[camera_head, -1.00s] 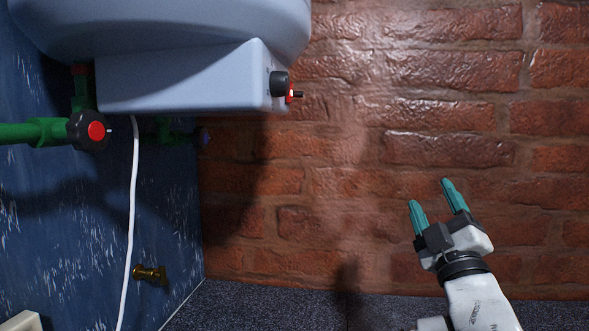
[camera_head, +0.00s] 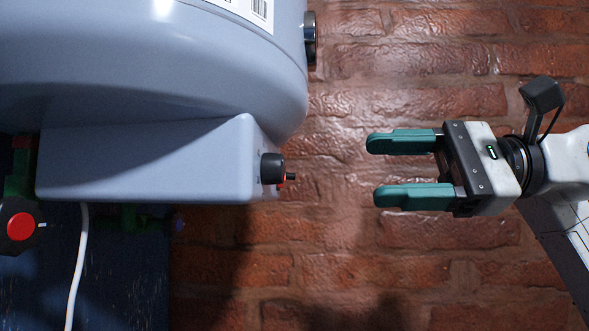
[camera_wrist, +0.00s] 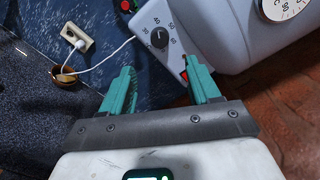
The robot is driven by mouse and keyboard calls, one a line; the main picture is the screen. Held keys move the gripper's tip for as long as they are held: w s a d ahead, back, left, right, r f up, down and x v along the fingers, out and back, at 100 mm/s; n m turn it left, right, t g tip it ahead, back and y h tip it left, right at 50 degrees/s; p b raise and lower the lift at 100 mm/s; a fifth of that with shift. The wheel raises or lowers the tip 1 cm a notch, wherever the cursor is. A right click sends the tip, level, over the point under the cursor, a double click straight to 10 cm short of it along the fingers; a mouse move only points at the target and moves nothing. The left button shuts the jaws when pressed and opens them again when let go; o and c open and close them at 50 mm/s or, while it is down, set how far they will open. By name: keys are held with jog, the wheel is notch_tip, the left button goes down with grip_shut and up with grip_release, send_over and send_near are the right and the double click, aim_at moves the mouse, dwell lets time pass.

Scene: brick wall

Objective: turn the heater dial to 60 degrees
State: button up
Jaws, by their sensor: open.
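The heater (camera_head: 150,85) is a large grey-blue tank with a box-shaped control housing below it. The black dial (camera_head: 271,168) sticks out from the housing's right end. In the wrist view the dial (camera_wrist: 159,38) sits on a light panel with numbers around it, including 40, 50 and 60; its exact setting is too small to read. My gripper (camera_head: 376,170) is open and empty, to the right of the dial, with its teal fingers pointing left at it across a gap. In the wrist view the dial appears beyond and between the fingertips.
A red switch (camera_wrist: 184,75) is beside the dial, partly behind a finger. A round gauge (camera_wrist: 284,8) is on the tank. A red-capped valve (camera_head: 20,226) and white cable (camera_head: 77,265) are at left. The space before the brick wall (camera_head: 340,265) is free.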

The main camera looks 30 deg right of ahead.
aim_at(274, 169)
jog(key=p+x, duration=0.2)
jog(key=x, duration=0.8)
jog(key=shift+w+a, duration=0.2)
jog(key=shift+a, duration=0.1)
jog(key=c, duration=1)
